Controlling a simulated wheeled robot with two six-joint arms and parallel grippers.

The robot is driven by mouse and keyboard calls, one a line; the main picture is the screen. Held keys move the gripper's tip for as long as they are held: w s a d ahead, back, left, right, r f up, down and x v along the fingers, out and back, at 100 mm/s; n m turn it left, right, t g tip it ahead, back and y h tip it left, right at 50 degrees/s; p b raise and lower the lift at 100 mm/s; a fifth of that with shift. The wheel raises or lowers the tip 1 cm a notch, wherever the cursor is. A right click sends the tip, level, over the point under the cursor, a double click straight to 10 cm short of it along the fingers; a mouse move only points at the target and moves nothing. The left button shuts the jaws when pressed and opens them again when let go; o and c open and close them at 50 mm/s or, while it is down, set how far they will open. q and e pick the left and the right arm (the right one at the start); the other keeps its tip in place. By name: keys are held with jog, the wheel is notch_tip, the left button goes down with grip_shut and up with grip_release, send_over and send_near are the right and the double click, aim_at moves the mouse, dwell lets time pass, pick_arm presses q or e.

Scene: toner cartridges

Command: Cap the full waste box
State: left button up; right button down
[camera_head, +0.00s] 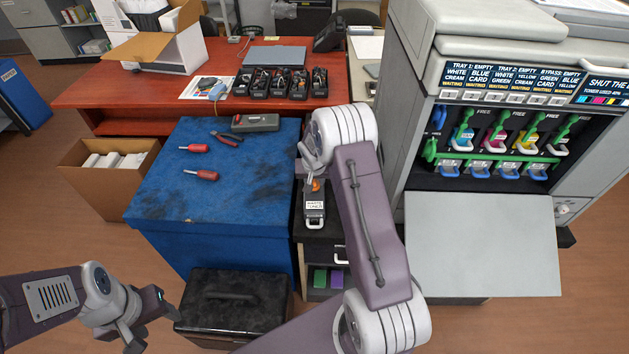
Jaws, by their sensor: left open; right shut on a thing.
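The waste box (314,211), dark with a white "WASTE TONER" label and a pale handle at its front, stands on a small dark cabinet beside the blue-covered table. A small orange cap (316,186) shows at the top of the box, just under my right gripper (314,176). My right gripper is shut on the orange cap, partly hidden by my own arm. I cannot tell whether the cap is seated on the box or just above it. My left gripper (146,323) is open and empty at the lower left, well away from the box.
The open printer (500,120) with its lowered grey door (483,240) stands to the right. A black case (232,302) is in front of the blue table (170,215), which holds screwdrivers, pliers and a grey box. Several black cartridges (283,82) line the red desk (120,85).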

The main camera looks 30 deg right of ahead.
jog(key=shift+f+b, duration=0.2)
jog(key=shift+b, duration=0.25)
dwell(0.8)
dwell(0.3)
jog(key=shift+c, duration=2.2)
grip_release()
jog(key=shift+r+p, duration=2.75)
jog(key=shift+r, duration=0.85)
jog(key=shift+c, duration=0.2)
